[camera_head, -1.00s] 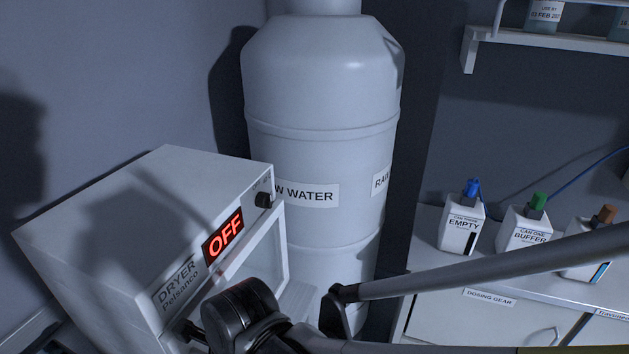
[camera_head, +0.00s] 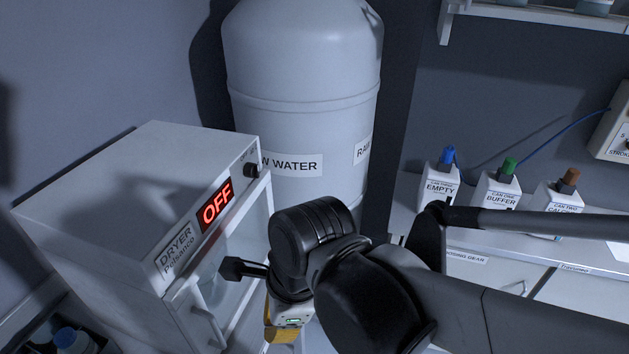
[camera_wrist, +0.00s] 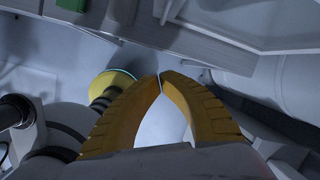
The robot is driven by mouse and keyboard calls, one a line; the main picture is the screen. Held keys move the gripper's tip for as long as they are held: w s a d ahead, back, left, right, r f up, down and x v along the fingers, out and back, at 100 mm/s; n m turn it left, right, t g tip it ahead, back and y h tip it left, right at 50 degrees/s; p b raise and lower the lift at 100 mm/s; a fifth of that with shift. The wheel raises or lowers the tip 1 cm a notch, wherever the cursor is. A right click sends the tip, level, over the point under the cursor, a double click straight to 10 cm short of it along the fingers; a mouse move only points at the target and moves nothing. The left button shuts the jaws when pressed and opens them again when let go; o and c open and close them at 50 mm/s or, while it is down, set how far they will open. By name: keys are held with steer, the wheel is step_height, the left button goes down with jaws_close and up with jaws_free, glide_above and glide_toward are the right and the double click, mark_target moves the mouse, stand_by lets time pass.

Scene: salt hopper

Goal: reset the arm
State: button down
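My gripper shows in the wrist view (camera_wrist: 160,82) as two ridged yellow fingers. Their tips meet or nearly meet, with a narrow gap below them and nothing seen held. In the head view, only a yellow part of my gripper (camera_head: 284,328) shows beneath my black wrist joints; its tips are hidden there. My arm reaches in from the right and bends down in front of the dryer (camera_head: 120,200). The dryer is a white box with a red OFF display.
A large white raw water tank (camera_head: 300,100) stands behind the arm. At right, a counter holds a white can with a blue cap (camera_head: 440,188), one with a green cap (camera_head: 497,190) and one with a brown cap (camera_head: 558,205). A shelf (camera_head: 540,15) hangs above.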

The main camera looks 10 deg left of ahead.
steer(key=w+d+f+n+t+h+b, duration=0.1)
steer(key=w+d+n+t+b, duration=0.1)
steer(key=d+n, duration=0.3)
steer(key=w+d+f+n+t+h+b, duration=0.1)
steer(key=w+d+f+n+t+b, duration=0.1)
steer(key=d, duration=1.2)
steer(key=w+d+f+n+t+h+b, duration=0.1)
steer(key=w+d+n+t+b, duration=0.1)
steer(key=d+n, duration=0.5)
steer(key=d+b, duration=0.1)
steer(key=d, duration=0.2)
steer(key=shift+d+f+n+b, duration=0.2)
steer(key=shift+f+n+b, duration=0.1)
steer(key=shift+b, duration=0.1)
